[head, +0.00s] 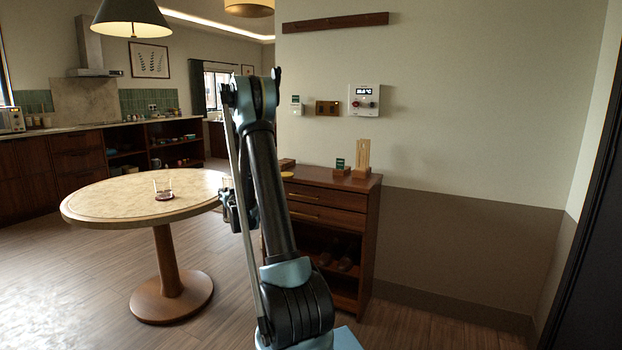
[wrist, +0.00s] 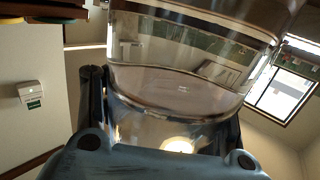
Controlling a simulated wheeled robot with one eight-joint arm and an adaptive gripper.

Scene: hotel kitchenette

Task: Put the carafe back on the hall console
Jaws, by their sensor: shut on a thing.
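The carafe (wrist: 190,48) is a clear glass vessel filling the upper middle of the wrist view. My gripper (wrist: 165,112) is shut on it, with its dark fingers on either side of the glass. In the head view my gripper (head: 229,203) is mostly hidden behind my arm, and only a sliver of glass (head: 226,183) shows above it, beside the round table's right edge. The hall console (head: 326,198) is a dark wooden cabinet with drawers, standing against the wall right of my arm. My arm hides its left part.
A round table (head: 105,200) at left bears a glass (head: 163,188) on a dark coaster. On the console top stand a wooden upright holder (head: 363,155) and a small green sign (head: 340,165). The console's front top looks clear. Shoes (head: 345,263) sit on its lower shelf.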

